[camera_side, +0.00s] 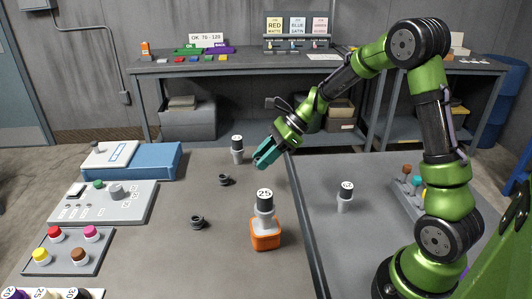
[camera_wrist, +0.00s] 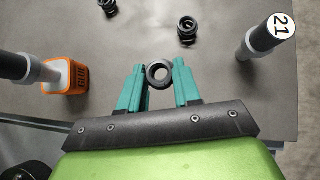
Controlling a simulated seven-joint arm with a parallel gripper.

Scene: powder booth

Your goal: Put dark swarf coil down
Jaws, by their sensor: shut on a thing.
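My gripper (camera_side: 267,153) has teal fingers and is above the grey table, near its raised dark dividing edge. In the wrist view my gripper (camera_wrist: 158,80) is shut on a dark swarf coil (camera_wrist: 158,69), a small black ring held between the fingertips. I cannot make out the held coil in the side view. Two other dark coils lie on the table, one farther back (camera_side: 224,180) and one nearer the front (camera_side: 197,222). They also show beyond the fingertips in the wrist view, one at the top edge (camera_wrist: 113,5) and one to its right (camera_wrist: 187,28).
A numbered post on an orange glue base (camera_side: 265,236) stands in front of the gripper. Other numbered posts stand behind it (camera_side: 237,150) and to the right (camera_side: 345,197). Button boxes (camera_side: 70,250) and a blue tray (camera_side: 155,160) line the left. Bare table surrounds the loose coils.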

